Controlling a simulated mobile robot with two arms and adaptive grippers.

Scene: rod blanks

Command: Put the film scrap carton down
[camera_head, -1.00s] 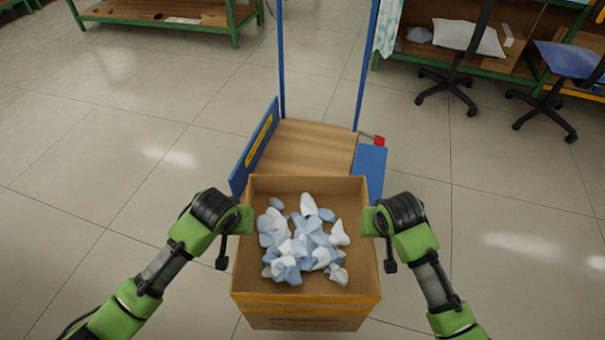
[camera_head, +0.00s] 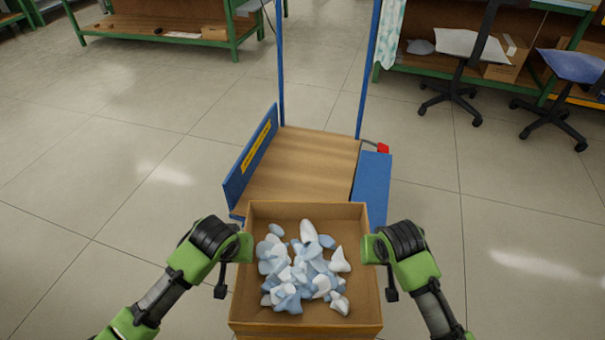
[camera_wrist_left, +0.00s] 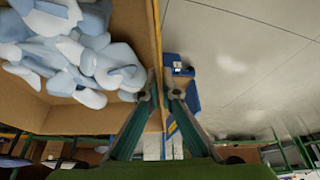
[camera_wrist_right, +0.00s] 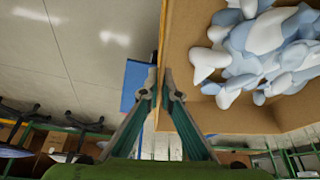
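The film scrap carton (camera_head: 306,329) is an open brown cardboard box at the lower middle of the head view, upright, with light blue and white scraps (camera_head: 303,265) inside. My left gripper (camera_head: 243,248) is shut on its left wall; in the left wrist view the fingers (camera_wrist_left: 160,97) pinch the wall (camera_wrist_left: 154,45) from both sides. My right gripper (camera_head: 369,249) is shut on its right wall; its fingers (camera_wrist_right: 161,97) pinch the wall (camera_wrist_right: 165,45) in the right wrist view. The carton's underside is hidden.
A cart with a bare wooden deck (camera_head: 305,165), blue posts and a blue side panel (camera_head: 251,158) stands just beyond the carton. A red part (camera_head: 383,147) is at its right. Green-framed benches (camera_head: 165,28) and chairs (camera_head: 455,90) stand farther back. The floor at both sides is clear.

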